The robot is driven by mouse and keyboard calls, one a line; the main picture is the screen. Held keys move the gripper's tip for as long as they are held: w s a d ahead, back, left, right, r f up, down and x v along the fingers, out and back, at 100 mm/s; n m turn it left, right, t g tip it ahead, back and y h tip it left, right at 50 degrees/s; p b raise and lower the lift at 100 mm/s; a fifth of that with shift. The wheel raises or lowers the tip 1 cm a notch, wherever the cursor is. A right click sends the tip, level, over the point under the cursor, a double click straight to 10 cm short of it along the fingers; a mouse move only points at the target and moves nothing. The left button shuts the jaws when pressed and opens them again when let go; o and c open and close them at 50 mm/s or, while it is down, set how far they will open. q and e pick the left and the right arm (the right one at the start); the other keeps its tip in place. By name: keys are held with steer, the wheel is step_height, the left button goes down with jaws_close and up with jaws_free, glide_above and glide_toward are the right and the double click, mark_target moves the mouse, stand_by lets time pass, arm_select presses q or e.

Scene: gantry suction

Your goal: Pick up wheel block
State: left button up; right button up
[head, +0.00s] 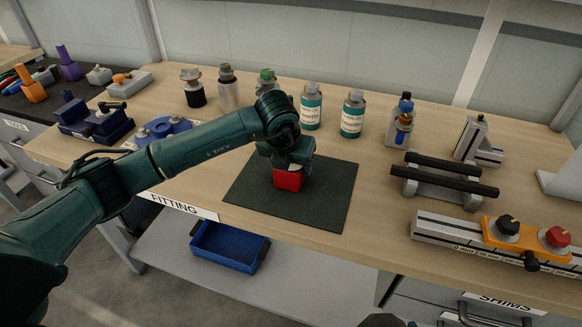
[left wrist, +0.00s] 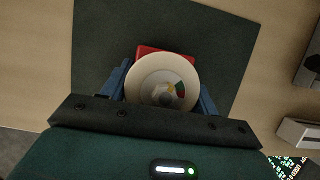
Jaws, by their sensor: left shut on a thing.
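The wheel block is a red block (head: 289,180) with a round white wheel-like disc (left wrist: 144,87) on it. In the head view it is at the middle of the dark mat (head: 330,205), under my left gripper (head: 291,166). In the left wrist view the disc lies between the two blue fingers of my left gripper (left wrist: 163,90), and a red edge of the block (left wrist: 165,50) shows behind it. The left gripper is shut on the wheel block. Whether the block touches the mat is hard to tell. My right gripper is not in view.
Bottles and cans stand behind the mat, among them a labelled bottle (head: 311,107). To the right are a stand with two black bars (head: 445,180) and a rail with an orange carriage (head: 515,238). A blue fixture (head: 163,130) is at left. A blue bin (head: 229,246) sits below the table.

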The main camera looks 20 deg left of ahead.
arm_select(q)
steer(key=c, duration=0.6)
steer(key=shift+w+r, duration=0.1)
steer(key=shift+r, duration=0.05)
steer(key=shift+c, duration=0.3)
